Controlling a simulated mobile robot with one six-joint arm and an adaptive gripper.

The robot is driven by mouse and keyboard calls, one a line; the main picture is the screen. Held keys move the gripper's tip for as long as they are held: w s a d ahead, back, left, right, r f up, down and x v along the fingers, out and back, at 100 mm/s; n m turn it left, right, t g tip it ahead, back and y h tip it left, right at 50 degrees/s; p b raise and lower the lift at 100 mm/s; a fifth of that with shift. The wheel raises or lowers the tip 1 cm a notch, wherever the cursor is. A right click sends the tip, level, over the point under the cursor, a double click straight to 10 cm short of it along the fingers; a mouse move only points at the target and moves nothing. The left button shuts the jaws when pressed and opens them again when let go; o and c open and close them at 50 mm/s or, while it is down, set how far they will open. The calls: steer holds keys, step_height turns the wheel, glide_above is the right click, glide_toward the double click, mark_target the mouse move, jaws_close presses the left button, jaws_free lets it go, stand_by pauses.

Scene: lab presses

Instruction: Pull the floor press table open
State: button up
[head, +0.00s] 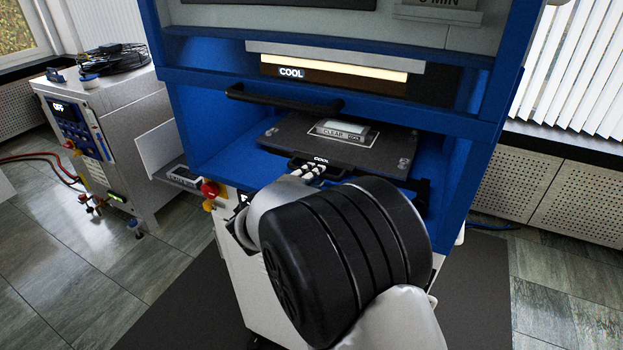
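The floor press (188,110) is a blue-framed machine in the middle of the head view. Its dark table (283,134) is a flat plate inside the blue opening, with a small display block reading CLEAR and COOL on top. A black handle (338,170) marked COOL is at the table's front edge. My gripper (313,169) is at this handle, its pale fingertips overlapping it in the picture. Whether the fingers are closed around the handle cannot be told. My arm hides most of the gripper and the area below the handle.
A long black bar (284,98) crosses the opening above the table. Red and yellow knobs (209,189) sit at the press's lower left. A grey cabinet (115,135) with a control panel stands at left. A dark mat (190,308) covers the floor in front.

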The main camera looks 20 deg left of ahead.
steer(key=shift+c, duration=0.2)
jaws_close()
stand_by(0.4)
